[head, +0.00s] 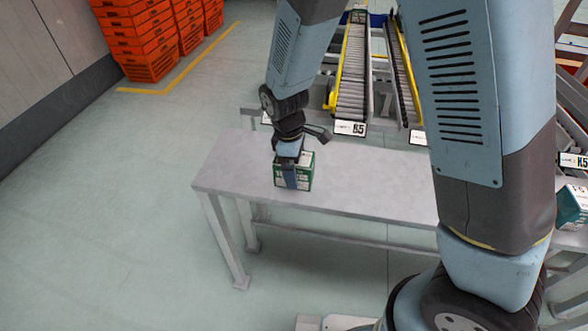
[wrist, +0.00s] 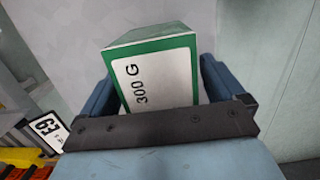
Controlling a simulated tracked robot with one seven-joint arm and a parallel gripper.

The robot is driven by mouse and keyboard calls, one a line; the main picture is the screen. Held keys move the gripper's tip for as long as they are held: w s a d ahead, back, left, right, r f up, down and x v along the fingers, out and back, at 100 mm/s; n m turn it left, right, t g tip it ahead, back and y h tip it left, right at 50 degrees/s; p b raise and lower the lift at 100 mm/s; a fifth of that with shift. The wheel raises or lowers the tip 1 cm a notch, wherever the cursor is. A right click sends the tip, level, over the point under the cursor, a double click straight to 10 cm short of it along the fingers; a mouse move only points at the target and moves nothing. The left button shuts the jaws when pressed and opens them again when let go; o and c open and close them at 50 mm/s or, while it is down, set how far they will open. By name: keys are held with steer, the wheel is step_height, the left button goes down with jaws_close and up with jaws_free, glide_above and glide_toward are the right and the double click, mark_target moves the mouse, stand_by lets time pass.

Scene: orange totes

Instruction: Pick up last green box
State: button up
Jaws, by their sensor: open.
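A green box (head: 306,171) with a white label stands on the grey table in the head view. In the wrist view the green box (wrist: 155,75) shows its white "300 G" label. My gripper (head: 291,175) is at the box, pointing down, with a finger in front of the near side. In the wrist view the blue fingers of my gripper (wrist: 157,92) are on either side of the box, open. Part of the box is hidden behind my gripper. Another green and white box (head: 573,206) is at the right edge of the head view.
The grey table (head: 375,185) is bare around the box. Roller conveyors (head: 354,75) with yellow rails and "K5"-type labels stand behind it. Stacked orange totes (head: 150,45) are at the back left, behind a yellow floor line. Open floor lies to the left.

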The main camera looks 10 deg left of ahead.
steer(key=shift+c, duration=0.4)
steer(key=c, duration=1.1)
steer(key=shift+o, duration=0.2)
